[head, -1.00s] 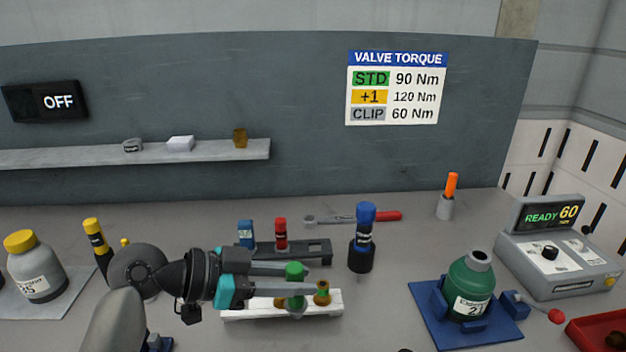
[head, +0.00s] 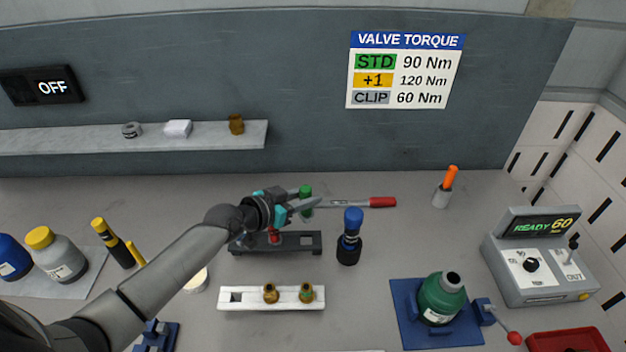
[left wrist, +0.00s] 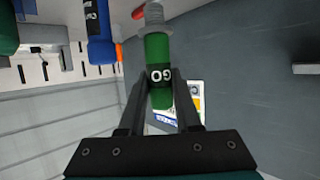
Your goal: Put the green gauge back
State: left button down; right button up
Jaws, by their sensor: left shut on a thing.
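My left gripper (head: 303,204) is shut on the green gauge (head: 305,192) and holds it up near the far side of the dark gauge rack (head: 304,243). In the left wrist view the green gauge (left wrist: 158,52) lies between the two fingers, with a "GO" label and a grey end. A red gauge (head: 275,238) stands in the rack, partly covered by my gripper. The rack's left part is partly hidden by my arm. My right gripper is not in view.
A white block (head: 240,306) with two brass fittings lies in front of the rack. A blue-topped tool (head: 352,220) stands in a black holder to the right. A red-handled wrench (head: 380,202) lies behind. A green bottle (head: 442,296) sits on a blue base.

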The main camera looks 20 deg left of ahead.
aim_at(305, 216)
pick_arm(q)
jog(key=shift+s+a+f+b, duration=0.1)
jog(key=shift+f+b, duration=0.8)
jog(key=shift+f, duration=0.1)
notch_tip(305, 216, down, 3)
jog(key=b, duration=0.2)
jog(key=shift+r+b, duration=0.1)
jog(key=shift+b, duration=0.2)
jog(key=shift+f+b, duration=0.8)
jog(key=shift+f+b, duration=1.8)
jog(key=c, duration=0.5)
grip_release()
jog(key=shift+r, duration=0.1)
